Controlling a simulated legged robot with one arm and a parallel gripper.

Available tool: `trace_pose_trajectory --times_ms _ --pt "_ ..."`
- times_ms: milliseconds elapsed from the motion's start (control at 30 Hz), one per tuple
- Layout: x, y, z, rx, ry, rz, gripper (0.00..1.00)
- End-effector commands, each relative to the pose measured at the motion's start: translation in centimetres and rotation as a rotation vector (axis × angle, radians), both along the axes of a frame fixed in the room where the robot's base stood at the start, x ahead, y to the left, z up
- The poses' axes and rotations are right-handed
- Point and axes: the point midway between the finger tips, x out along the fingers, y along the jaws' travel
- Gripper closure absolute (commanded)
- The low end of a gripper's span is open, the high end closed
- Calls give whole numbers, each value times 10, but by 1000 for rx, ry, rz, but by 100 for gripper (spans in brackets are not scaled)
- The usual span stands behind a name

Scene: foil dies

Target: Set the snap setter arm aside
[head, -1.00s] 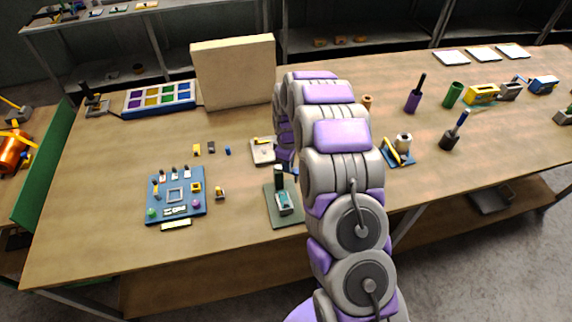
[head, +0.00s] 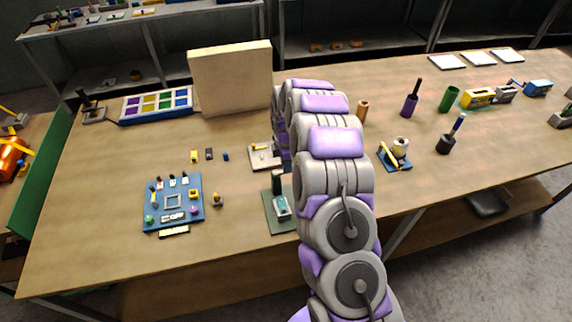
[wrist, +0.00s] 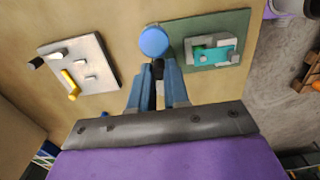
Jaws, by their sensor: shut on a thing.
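My gripper (wrist: 158,68) shows in the wrist view, with its blue fingers closed around a dark part below a round blue cap. I take this for the snap setter arm (wrist: 154,42). It is at the left edge of a green mat (wrist: 242,25) that bears a grey and teal fixture (wrist: 213,54). I cannot tell whether it touches the mat. In the head view my arm hides most of the gripper. There the green mat (head: 271,222) with the teal fixture (head: 282,207) lies left of my arm, and a dark upright post (head: 276,182) shows at its far end.
A pale board (head: 262,158) with a yellow piece lies behind the mat. A blue stand (head: 398,164) is right of my arm. The left front of the table is bare.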

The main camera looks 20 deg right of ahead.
Motion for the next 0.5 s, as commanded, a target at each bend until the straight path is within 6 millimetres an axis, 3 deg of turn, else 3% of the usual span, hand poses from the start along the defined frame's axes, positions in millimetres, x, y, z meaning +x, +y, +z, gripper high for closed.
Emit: trace_pose_trajectory --times_ms 467,500 --pt "4 0 2 -1 -9 17 100" --pt "4 0 2 -1 -9 17 83"
